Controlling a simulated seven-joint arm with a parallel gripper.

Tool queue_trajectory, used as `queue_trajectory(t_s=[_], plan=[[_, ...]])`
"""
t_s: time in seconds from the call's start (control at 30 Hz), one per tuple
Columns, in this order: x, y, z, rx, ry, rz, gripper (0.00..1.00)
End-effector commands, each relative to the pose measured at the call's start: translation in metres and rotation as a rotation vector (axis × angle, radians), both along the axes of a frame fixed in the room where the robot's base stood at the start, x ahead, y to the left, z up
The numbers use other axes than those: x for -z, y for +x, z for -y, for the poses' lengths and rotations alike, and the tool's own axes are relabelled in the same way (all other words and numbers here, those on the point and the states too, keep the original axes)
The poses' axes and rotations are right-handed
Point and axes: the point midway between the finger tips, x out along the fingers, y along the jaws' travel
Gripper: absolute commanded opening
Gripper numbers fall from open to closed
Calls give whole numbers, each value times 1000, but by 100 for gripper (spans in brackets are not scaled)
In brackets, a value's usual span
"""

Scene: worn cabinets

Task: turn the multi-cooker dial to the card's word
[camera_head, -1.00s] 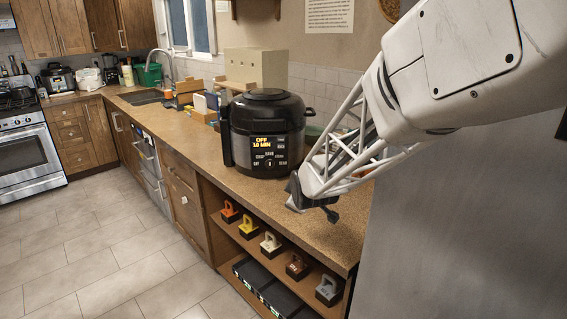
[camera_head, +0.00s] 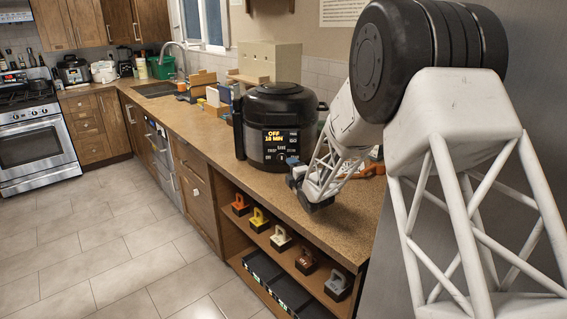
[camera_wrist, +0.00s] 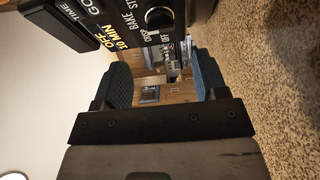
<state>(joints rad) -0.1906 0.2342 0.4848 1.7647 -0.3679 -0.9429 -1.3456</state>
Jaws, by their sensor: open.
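The dial's pointer direction is unclear. My gripper (camera_head: 292,176) is in front of the panel's lower right in the head view and hides part of it. In the wrist view my gripper (camera_wrist: 163,82) is open, with nothing between its fingers; the dial appears beyond the fingertips. I cannot make out a card's word.
A paper sheet with unreadable text (camera_head: 347,12) hangs on the wall. Boxes and cartons (camera_head: 217,97) stand left of the cooker. An orange item (camera_head: 370,170) lies right of it. Below, an open shelf (camera_head: 235,225) holds several handled blocks. The front counter strip is mostly clear.

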Motion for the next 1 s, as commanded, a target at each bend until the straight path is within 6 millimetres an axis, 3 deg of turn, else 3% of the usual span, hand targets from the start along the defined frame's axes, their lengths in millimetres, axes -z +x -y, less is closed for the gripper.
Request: queue_trajectory(t_s=[0.57,1.0], plan=[[1,4,-2,-3,-2,5,66],[1,35,-19,-3,-1,5,66]])
